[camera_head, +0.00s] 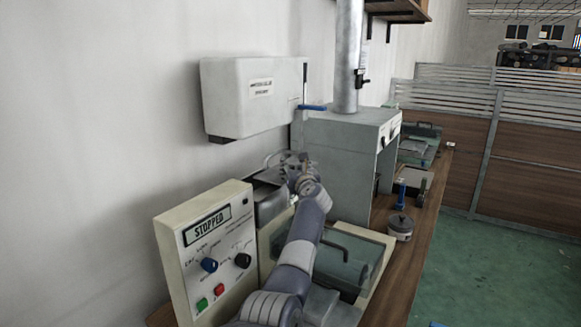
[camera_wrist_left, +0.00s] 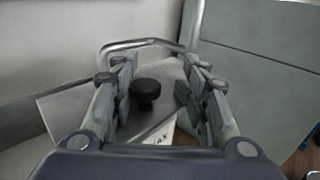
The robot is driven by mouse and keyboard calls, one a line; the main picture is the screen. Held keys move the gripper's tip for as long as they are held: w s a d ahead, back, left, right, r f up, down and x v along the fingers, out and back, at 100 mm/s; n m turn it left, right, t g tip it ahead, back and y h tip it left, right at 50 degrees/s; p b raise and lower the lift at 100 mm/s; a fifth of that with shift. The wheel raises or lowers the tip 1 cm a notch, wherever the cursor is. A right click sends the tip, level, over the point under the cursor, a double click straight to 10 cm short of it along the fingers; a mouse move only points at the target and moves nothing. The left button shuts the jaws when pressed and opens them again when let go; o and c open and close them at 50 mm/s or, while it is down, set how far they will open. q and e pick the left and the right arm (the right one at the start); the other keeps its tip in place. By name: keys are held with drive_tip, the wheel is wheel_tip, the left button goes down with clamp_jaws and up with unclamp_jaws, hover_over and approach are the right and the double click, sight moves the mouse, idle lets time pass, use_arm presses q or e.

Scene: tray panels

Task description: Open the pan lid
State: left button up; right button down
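A grey metal lid (camera_wrist_left: 75,112) with a black round knob (camera_wrist_left: 146,93) lies under my left gripper in the left wrist view. The two fingers of my left gripper (camera_wrist_left: 152,82) are apart, one on each side of the knob, with visible gaps to it. A bent metal bar (camera_wrist_left: 140,44) rises behind the knob. In the head view my left gripper (camera_head: 298,162) reaches over a metal box-shaped pan (camera_head: 270,203); my arm hides part of it, and its lid is hard to make out. My right gripper is not in view.
A control box (camera_head: 205,255) reading STOPPED stands at the left. A grey cabinet (camera_head: 340,165) stands just behind and right of the gripper. A glass-topped tray (camera_head: 345,262) is in front. A small round pot (camera_head: 400,228) sits on the wooden bench (camera_head: 412,265).

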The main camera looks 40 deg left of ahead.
use_arm(q)
drive_tip(key=shift+a+r, duration=0.1)
idle(0.3)
drive_tip(key=shift+s, duration=0.1)
drive_tip(key=v, duration=1.2)
idle(0.6)
